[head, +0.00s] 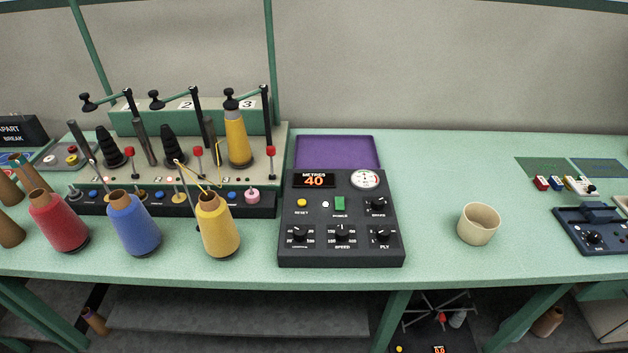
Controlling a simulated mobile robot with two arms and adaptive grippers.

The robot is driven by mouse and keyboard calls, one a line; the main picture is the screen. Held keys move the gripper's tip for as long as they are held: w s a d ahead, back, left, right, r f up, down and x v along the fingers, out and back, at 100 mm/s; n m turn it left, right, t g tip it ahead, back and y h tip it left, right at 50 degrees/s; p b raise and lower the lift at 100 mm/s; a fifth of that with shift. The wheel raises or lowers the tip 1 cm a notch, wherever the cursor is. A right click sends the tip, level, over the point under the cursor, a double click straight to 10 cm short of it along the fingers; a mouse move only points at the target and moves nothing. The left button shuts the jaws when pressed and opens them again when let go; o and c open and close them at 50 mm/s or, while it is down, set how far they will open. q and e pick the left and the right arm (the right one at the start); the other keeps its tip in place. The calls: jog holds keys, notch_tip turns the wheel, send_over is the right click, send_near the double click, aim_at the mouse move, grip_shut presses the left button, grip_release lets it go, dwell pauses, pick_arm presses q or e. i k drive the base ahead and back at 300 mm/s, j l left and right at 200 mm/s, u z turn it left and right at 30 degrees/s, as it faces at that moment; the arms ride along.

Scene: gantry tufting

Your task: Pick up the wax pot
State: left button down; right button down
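A beige, round, open-topped pot (478,226) stands upright on the green bench top, right of the dark control box. It is the only pot-like thing in view, and no label on it shows. Its inside looks empty from here, but the bottom is partly hidden by the near rim. Neither of my grippers is in view, and nothing touches the pot.
The control box (341,218) reads 40 metres. A winder (190,118) and red, blue and yellow yarn cones stand left. A purple tray (336,150) lies behind the box. A dark device (592,228) sits right. Bench around the pot is clear.

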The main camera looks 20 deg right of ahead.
aim_at(478, 222)
jog(key=z, duration=1.6)
